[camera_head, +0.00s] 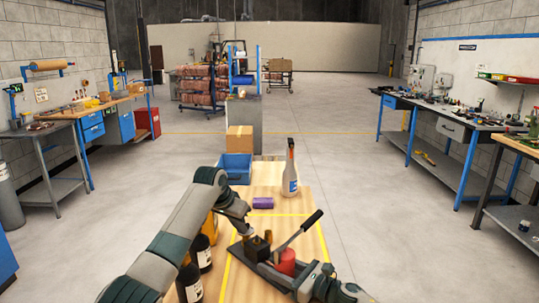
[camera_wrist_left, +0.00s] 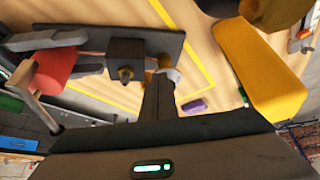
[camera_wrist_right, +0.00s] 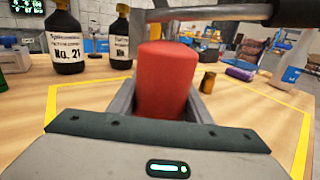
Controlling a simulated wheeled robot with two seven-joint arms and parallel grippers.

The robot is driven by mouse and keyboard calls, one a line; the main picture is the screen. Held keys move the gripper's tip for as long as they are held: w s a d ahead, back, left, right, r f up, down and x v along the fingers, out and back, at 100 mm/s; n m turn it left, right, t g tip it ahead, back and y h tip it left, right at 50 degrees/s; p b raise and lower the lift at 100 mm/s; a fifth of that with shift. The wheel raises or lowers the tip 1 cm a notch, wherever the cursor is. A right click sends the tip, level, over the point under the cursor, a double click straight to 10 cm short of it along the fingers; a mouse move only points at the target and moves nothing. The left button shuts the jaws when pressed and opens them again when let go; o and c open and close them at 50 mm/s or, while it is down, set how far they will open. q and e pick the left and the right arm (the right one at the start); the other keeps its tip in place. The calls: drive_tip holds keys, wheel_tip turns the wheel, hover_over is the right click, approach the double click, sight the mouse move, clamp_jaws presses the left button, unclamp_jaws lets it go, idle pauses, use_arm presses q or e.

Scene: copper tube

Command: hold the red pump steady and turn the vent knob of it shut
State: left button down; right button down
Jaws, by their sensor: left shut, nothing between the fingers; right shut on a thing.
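The red pump stands on a dark base plate on the wooden table. Its red cylinder (camera_head: 285,263) shows in the head view, and also in the left wrist view (camera_wrist_left: 56,68) and right wrist view (camera_wrist_right: 165,85). My right gripper (camera_head: 290,270) is shut on the red cylinder. My left gripper (camera_wrist_left: 162,85) is shut and empty beside the block, close to a brass, rounded part (camera_wrist_left: 168,72). I cannot tell which brass part is the vent knob, nor whether the fingers touch it.
A black-handled lever (camera_head: 300,232) sticks up from the pump. A purple item (camera_head: 263,202), a white spray bottle (camera_head: 291,168) and a blue bin (camera_head: 236,168) stand further back. Dark bottles (camera_head: 200,252) and a yellow container (camera_wrist_left: 258,72) stand left of the pump.

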use_arm(q)
drive_tip(key=shift+w+a, duration=0.45)
drive_tip(key=shift+a, duration=0.3)
idle(0.5)
drive_tip(key=shift+s, duration=0.1)
drive_tip(key=shift+s+a, duration=0.2)
drive_tip(key=shift+a, duration=0.05)
drive_tip(key=shift+r, duration=0.1)
wheel_tip(320, 180, up, 6)
drive_tip(key=shift+f, duration=0.1)
idle(0.8)
use_arm(e)
drive_tip(key=c, duration=0.9)
unclamp_jaws()
